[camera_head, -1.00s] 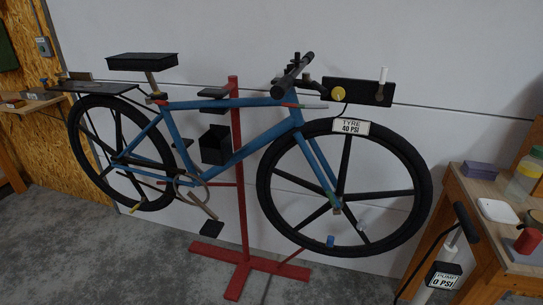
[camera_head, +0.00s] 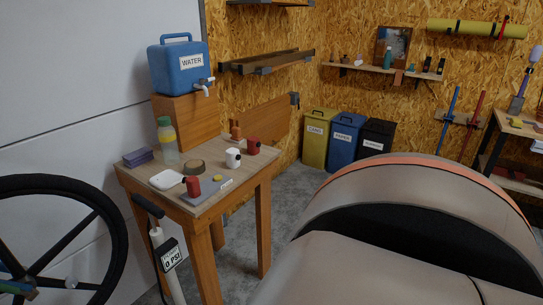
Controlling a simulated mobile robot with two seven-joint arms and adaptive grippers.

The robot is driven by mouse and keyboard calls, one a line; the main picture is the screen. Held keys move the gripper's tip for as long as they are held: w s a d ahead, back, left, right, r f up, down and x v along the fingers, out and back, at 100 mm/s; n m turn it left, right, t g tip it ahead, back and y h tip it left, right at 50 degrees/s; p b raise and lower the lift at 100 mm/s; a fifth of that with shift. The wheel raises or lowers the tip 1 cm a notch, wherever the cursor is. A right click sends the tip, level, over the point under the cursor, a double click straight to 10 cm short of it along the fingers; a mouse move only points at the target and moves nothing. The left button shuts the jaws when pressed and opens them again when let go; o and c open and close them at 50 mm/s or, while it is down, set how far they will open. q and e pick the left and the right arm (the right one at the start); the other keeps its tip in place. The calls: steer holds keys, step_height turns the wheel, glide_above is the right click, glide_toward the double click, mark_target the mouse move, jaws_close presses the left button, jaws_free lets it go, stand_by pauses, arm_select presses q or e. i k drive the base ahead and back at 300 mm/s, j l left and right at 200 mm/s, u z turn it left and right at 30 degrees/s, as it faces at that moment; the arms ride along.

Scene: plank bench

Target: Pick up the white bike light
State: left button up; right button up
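The white bike light (camera_head: 233,157) appears to be the small white, rounded thing with a dark spot that stands on the wooden table. It is near the table's right part, between a red light-like thing (camera_head: 253,146) behind it to the right and another red one (camera_head: 193,186) in front to the left. Nothing covers it. Neither of my grippers is in view.
On the wooden table (camera_head: 230,193) are also a white dish (camera_head: 167,180), a brown roll (camera_head: 194,167), a bottle (camera_head: 167,141), purple blocks (camera_head: 138,157) and a grey tray (camera_head: 205,193). A pump (camera_head: 165,255) stands before it. The bike wheel (camera_head: 118,235) is at left.

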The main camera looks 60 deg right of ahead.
mark_target(231, 154)
steer(key=z, duration=1.55)
